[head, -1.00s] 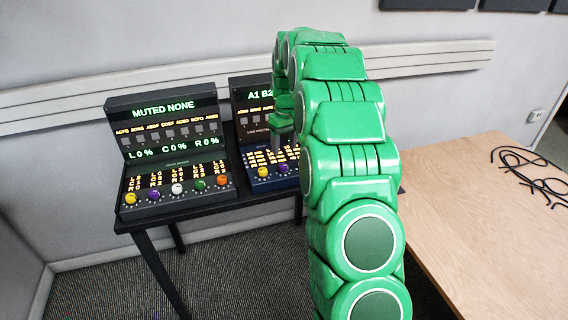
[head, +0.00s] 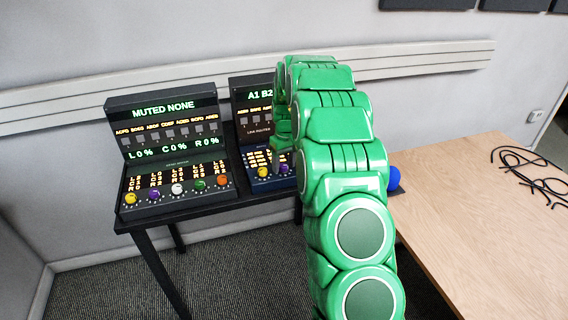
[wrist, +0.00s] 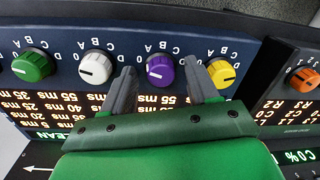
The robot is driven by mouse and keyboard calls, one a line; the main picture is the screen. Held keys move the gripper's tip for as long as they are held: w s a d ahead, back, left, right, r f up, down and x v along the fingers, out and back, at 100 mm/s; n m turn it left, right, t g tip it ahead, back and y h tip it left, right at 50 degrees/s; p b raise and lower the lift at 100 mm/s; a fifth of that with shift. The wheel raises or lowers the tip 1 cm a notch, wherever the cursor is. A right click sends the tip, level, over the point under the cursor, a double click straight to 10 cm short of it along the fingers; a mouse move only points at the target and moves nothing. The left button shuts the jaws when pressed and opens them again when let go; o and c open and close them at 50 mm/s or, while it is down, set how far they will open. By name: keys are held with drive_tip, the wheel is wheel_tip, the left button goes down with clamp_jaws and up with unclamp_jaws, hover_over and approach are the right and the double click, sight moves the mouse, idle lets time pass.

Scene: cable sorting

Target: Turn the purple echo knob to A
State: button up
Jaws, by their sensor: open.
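The purple knob (wrist: 160,70) is on the dark blue panel, in a row between a white knob (wrist: 96,68) and a yellow knob (wrist: 221,73). The wrist view shows the panel upside down. Letters are printed around the purple knob, and a pale mark on its face lies toward picture left. My gripper (wrist: 159,66) is open, its fingertips on either side of the purple knob; I cannot tell if they touch it.
A green knob (wrist: 33,65) sits farther along the row. Another console (head: 170,150) with its own knobs stands left on the same dark table.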

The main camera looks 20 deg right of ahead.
drive_tip(key=shift+f, duration=0.15)
drive_tip(key=c, duration=1)
drive_tip(key=shift+c, duration=0.2)
drive_tip(key=m, duration=0.3)
drive_tip(key=shift+s+a+m, duration=0.1)
drive_tip(key=shift+m, duration=1.9)
